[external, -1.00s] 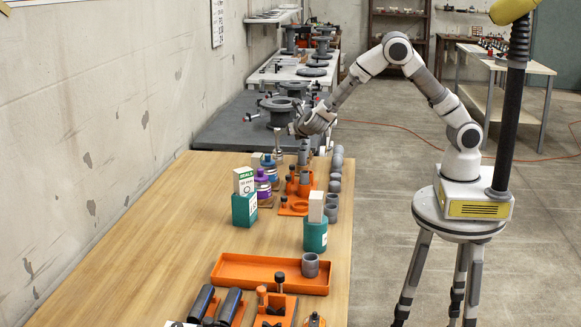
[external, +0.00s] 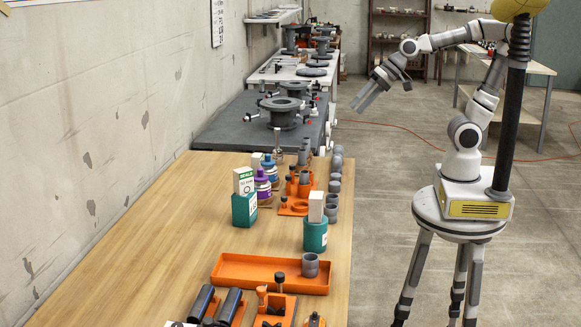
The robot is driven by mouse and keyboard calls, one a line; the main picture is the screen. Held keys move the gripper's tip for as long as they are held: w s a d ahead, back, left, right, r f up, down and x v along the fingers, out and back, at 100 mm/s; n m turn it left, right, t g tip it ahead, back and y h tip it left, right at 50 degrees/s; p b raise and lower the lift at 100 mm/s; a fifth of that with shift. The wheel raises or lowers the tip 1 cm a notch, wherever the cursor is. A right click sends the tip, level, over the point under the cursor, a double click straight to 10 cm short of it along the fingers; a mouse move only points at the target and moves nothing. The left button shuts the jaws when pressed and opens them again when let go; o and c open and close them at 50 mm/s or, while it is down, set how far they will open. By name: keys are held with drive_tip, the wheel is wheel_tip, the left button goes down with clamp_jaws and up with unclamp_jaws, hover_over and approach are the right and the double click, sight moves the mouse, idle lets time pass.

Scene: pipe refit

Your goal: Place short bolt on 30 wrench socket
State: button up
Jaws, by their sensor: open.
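My gripper (external: 366,100) is raised in the air right of the wooden table's far end. Its fingers point down and left, and it is open, with nothing seen between them. Several grey cylinders that look like sockets (external: 334,187) stand along the table's right edge. I cannot read sizes, so I cannot tell which is the 30 wrench socket. Dark knobbed pieces, perhaps bolts, stand by the orange holders (external: 299,190); I cannot tell which is the short bolt. A slim metallic piece (external: 278,146) stands upright at the table's far end.
Teal boxes (external: 315,236) and purple bottles (external: 262,186) stand on the wooden table (external: 160,235). An orange tray (external: 250,269) with a grey cylinder (external: 310,265) lies nearer. A dark bench with flanged pipe parts (external: 284,112) is beyond. The table's left side is clear.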

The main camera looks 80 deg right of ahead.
drive_tip(key=s+d+f+n+g+h, duration=0.1)
drive_tip(key=s+n, duration=0.3)
drive_tip(key=s, duration=0.2)
drive_tip(key=s+d+f+n+g+h, duration=0.1)
drive_tip(key=s+d+n, duration=0.1)
drive_tip(key=s, duration=0.3)
drive_tip(key=shift+s+d+f+n, duration=0.25)
drive_tip(key=shift+s+f+n, duration=0.15)
drive_tip(key=shift+n, duration=0.5)
drive_tip(key=shift+r, duration=0.15)
wheel_tip(320, 180, up, 9)
drive_tip(key=p, duration=0.9)
